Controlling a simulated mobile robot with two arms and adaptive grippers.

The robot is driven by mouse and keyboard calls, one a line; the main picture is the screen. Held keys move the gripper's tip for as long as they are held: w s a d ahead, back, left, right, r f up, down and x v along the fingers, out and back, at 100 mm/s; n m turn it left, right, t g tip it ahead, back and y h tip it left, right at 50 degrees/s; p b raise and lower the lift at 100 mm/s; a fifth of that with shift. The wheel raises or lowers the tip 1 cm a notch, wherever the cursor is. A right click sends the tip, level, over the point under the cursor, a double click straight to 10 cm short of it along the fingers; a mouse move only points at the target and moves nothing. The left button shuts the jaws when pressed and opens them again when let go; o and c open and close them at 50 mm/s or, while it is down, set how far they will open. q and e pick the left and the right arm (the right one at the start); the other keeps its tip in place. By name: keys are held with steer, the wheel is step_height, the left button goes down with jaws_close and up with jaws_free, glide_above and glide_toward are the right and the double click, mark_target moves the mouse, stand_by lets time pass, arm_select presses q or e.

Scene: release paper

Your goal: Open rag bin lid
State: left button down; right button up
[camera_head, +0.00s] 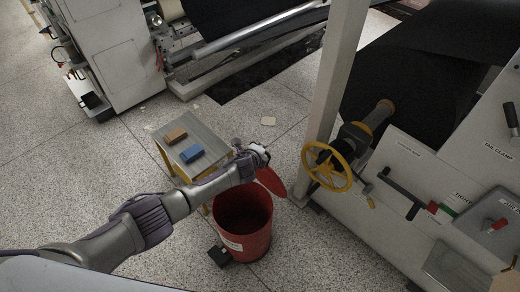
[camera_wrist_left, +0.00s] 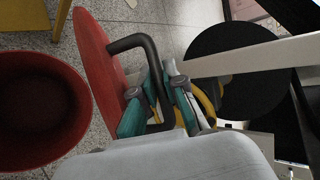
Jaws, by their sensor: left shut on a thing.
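The red rag bin (camera_head: 243,238) stands on the floor with its mouth uncovered and its inside dark. It also shows at the left of the left wrist view (camera_wrist_left: 40,110). The red lid (camera_head: 271,183) is tilted up steeply at the bin's far right side. In the left wrist view the lid (camera_wrist_left: 98,75) is seen nearly edge-on, with a dark bent handle (camera_wrist_left: 150,60). My left gripper (camera_head: 262,152) is shut on this handle; its teal-padded fingers (camera_wrist_left: 155,103) close around the bar. My right gripper is in neither view.
A small stand (camera_head: 205,132) with a brown block (camera_head: 175,136) and a blue block (camera_head: 191,154) is left of the bin. A machine with a yellow handwheel (camera_head: 328,167) is close on the right. A black pedal-like item (camera_head: 219,256) lies by the bin's foot.

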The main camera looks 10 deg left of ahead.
arm_select(q)
steer(key=c, duration=1.5)
jaws_free()
steer(key=shift+s+r, duration=0.1)
steer(key=v, duration=1.1)
steer(key=shift+s+r, duration=0.25)
steer(key=shift+s, duration=0.05)
steer(key=shift+a+f, duration=0.1)
